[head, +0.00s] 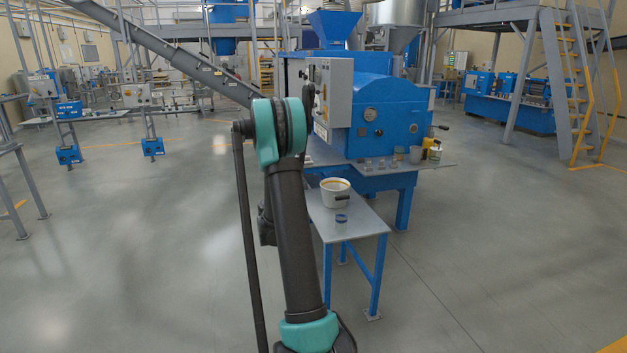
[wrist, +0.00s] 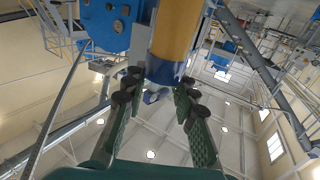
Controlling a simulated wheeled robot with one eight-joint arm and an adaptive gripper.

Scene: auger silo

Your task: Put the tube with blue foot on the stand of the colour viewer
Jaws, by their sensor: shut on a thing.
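In the wrist view my gripper (wrist: 158,82) has its two fingers on either side of the tube with blue foot (wrist: 178,30) and is shut on it. The tube has an amber-yellow body, and its blue end (wrist: 164,70) lies between the fingertips. The tube's far end runs out of the top of the picture. The wrist picture looks turned over, with the ceiling low in it. In the head view my arm hides the gripper and the tube. I cannot make out the colour viewer or its stand for sure in either view.
A grey-topped table (head: 366,222) with blue legs bears a white bucket (head: 335,195) and a small blue-marked jar (head: 341,223). Behind stands the blue machine (head: 390,105) with a grey panel box (head: 331,92). Several small jars stand on its shelf (head: 432,165). The floor at right is clear.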

